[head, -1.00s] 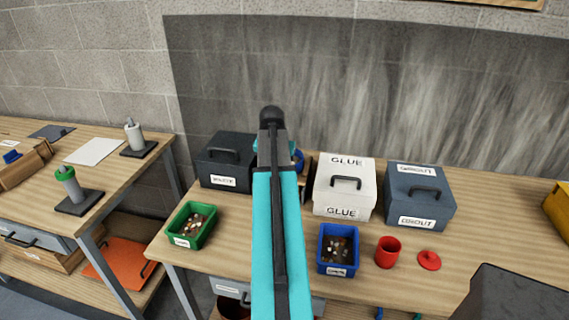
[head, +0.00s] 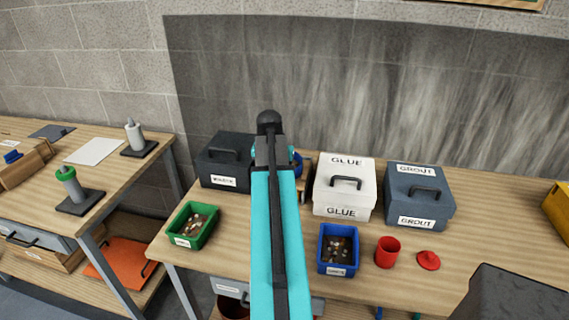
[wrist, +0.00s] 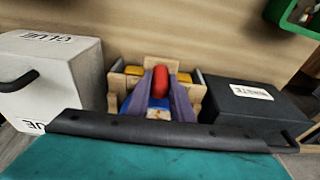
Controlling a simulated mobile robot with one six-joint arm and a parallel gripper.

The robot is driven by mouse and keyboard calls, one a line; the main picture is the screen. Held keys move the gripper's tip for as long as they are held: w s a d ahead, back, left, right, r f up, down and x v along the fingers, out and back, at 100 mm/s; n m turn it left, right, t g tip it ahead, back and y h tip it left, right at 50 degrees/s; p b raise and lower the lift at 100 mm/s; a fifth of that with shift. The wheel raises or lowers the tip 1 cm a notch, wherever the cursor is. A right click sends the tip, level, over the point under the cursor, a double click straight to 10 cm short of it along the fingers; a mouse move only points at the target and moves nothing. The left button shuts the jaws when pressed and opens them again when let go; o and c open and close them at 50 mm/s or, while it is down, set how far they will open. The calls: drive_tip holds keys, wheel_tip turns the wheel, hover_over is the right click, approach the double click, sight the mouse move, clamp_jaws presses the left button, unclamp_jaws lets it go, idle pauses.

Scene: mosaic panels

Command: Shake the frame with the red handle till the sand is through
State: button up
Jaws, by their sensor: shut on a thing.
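In the wrist view, the red handle (wrist: 160,78) stands between the two purple-grey fingers of my gripper (wrist: 161,70), which is shut on it. Pale wooden frame parts (wrist: 134,78) show around the handle, with yellow pieces at both sides and a blue part below. In the head view my turquoise arm hides the gripper and the handle. Only a bit of blue and wood shows just right of the arm, between the dark box and the glue box. I cannot see any sand.
A dark box (head: 222,166) and the white GLUE box (head: 344,200) stand close on either side of the frame; a GROUT box (head: 420,205) is further right. Green (head: 184,225) and blue (head: 336,262) bins, a red cup (head: 388,252) and a red lid (head: 428,260) stand in front.

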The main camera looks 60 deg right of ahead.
idle(0.3)
drive_tip(key=shift+w+d, duration=0.25)
drive_tip(key=shift+d, duration=0.5)
drive_tip(key=shift+w+d, duration=0.2)
drive_tip(key=shift+d, duration=0.5)
drive_tip(key=shift+w+d+p, duration=0.1)
drive_tip(key=shift+d+p, duration=0.2)
drive_tip(key=shift+d, duration=0.05)
drive_tip(key=o, duration=2)
wheel_tip(320, 180, up, 8)
drive_tip(key=p, duration=0.5)
